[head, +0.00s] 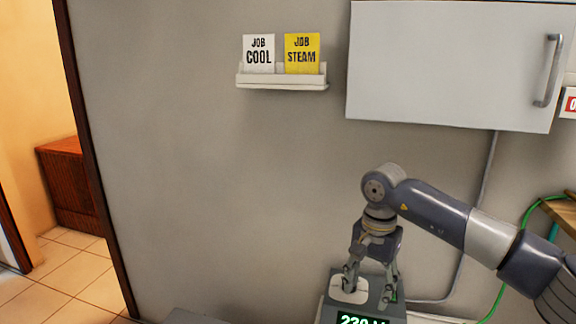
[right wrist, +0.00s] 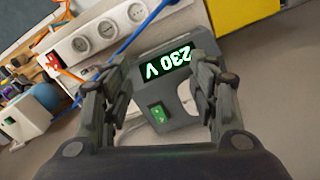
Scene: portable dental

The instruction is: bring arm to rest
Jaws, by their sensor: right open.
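My right gripper (head: 370,288) is open and points down at a dark grey box with a lit 230 V display (head: 362,320). In the right wrist view the two fingers (right wrist: 160,95) stand apart, with the box (right wrist: 170,65) and its green lit switch (right wrist: 158,112) between and beyond them. Nothing is held between the fingers. I cannot tell whether a finger touches the box. My right arm (head: 440,215) reaches in from the right and bends down at the wrist. My left gripper is not in view.
A wall cabinet (head: 440,60) hangs above the arm. A small shelf (head: 283,84) holds a white COOL card (head: 258,54) and a yellow STEAM card (head: 302,54). Green and grey cables run at the right. A socket strip (right wrist: 105,30) lies beside the box. A doorway opens at the left.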

